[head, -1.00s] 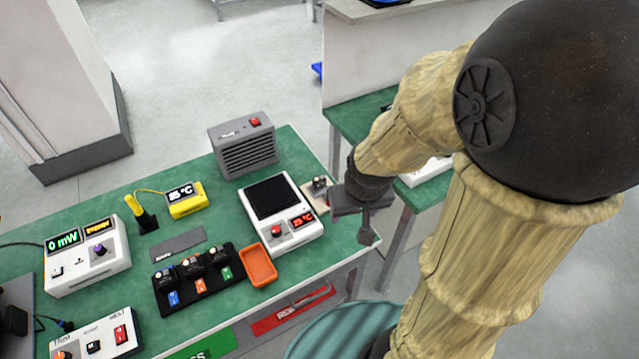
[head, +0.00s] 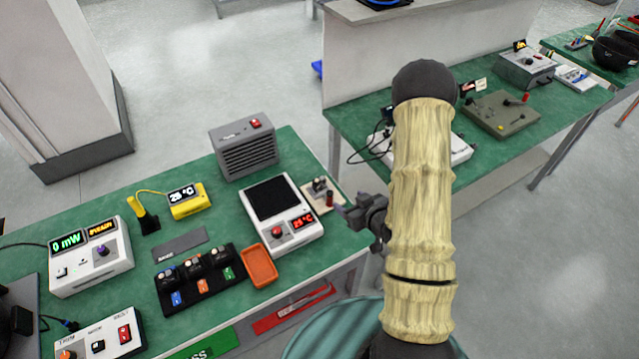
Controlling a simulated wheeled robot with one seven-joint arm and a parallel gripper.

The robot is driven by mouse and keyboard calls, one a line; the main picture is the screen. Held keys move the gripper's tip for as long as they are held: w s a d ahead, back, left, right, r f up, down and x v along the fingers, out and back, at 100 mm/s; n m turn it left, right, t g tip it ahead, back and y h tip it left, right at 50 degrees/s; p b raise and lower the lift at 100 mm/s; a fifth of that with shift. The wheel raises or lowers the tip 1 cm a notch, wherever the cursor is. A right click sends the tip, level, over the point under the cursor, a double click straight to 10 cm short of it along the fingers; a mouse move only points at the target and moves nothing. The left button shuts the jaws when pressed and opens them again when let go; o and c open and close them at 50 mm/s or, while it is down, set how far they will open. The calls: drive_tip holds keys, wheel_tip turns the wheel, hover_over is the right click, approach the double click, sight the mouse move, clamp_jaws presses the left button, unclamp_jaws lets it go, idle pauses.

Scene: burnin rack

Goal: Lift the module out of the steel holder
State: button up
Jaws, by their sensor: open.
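A small metal fixture (head: 319,185) stands on a pale base plate at the right edge of the green bench, beside the hotplate. It looks like the steel holder. A small dark and red upright part (head: 329,199) shows at its front; I cannot tell whether this is the module in it. My gripper (head: 346,209) is open, just right of the fixture and apart from it in the picture, its fingers pointing left. A black rack (head: 205,294) holds three small dark modules (head: 194,264) with blue, orange and green labels.
A white hotplate (head: 285,236) reading 25 °C stands left of the fixture, with an orange tray (head: 259,266) beside it. A grey fan box (head: 245,150) is behind. A yellow thermometer (head: 189,200) and a white power meter (head: 90,257) stand further left. Another bench (head: 490,160) is behind my arm.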

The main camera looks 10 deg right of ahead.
sight(330, 193)
drive_tip(key=shift+s+f+t+y, duration=0.2)
drive_tip(key=shift+t+y, duration=0.1)
drive_tip(key=shift+t, duration=0.2)
drive_tip(key=shift+w+f, duration=0.1)
drive_tip(key=b, duration=0.2)
drive_tip(key=w+b, duration=0.1)
drive_tip(key=b, duration=0.1)
drive_tip(key=shift+a+f+b, duration=0.15)
drive_tip(key=shift+f+b, duration=0.2)
drive_tip(key=shift+w+a+f+b, duration=0.1)
drive_tip(key=shift+w+b, duration=0.15)
drive_tip(key=shift+b, duration=1)
drive_tip(key=b, duration=0.4)
drive_tip(key=shift+w+a+f, duration=0.15)
drive_tip(key=shift+w+f, duration=0.05)
drive_tip(key=b+x, duration=0.1)
drive_tip(key=x, duration=0.8)
drive_tip(key=shift+w+a, duration=0.1)
drive_tip(key=shift+w, duration=0.25)
